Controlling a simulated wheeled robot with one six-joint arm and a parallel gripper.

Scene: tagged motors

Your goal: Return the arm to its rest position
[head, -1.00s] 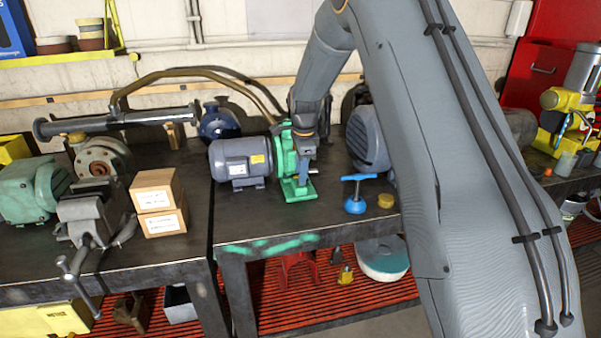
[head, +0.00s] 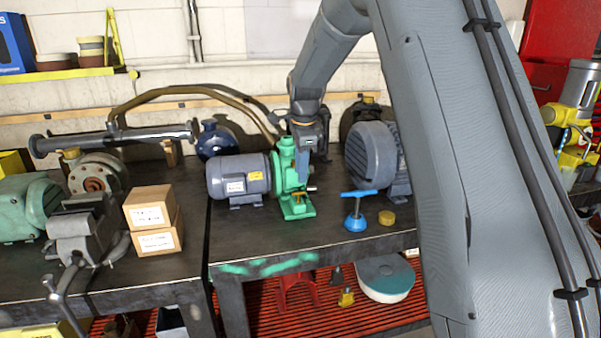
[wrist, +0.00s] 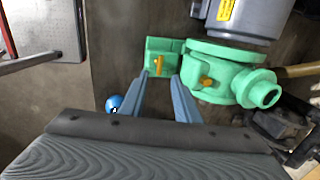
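My arm reaches over the bench from the upper right in the head view. My gripper (head: 303,165) is at the green pump (head: 283,172), partly overlapping it in the picture. In the wrist view my gripper (wrist: 158,82) has its two blue-grey fingers apart, with nothing held between them. The green pump (wrist: 225,78) lies beyond the fingertips, with its foot plate just ahead of them. An orange-yellow piece (wrist: 158,66) sits on that foot plate; it also shows in the head view (head: 298,195). The grey motor (head: 238,177) with a yellow label joins the pump's left side.
A larger grey motor (head: 372,155) stands right of the pump. Two cardboard boxes (head: 152,218) and a vise (head: 82,232) are left. A pipe (head: 115,138) lies behind.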

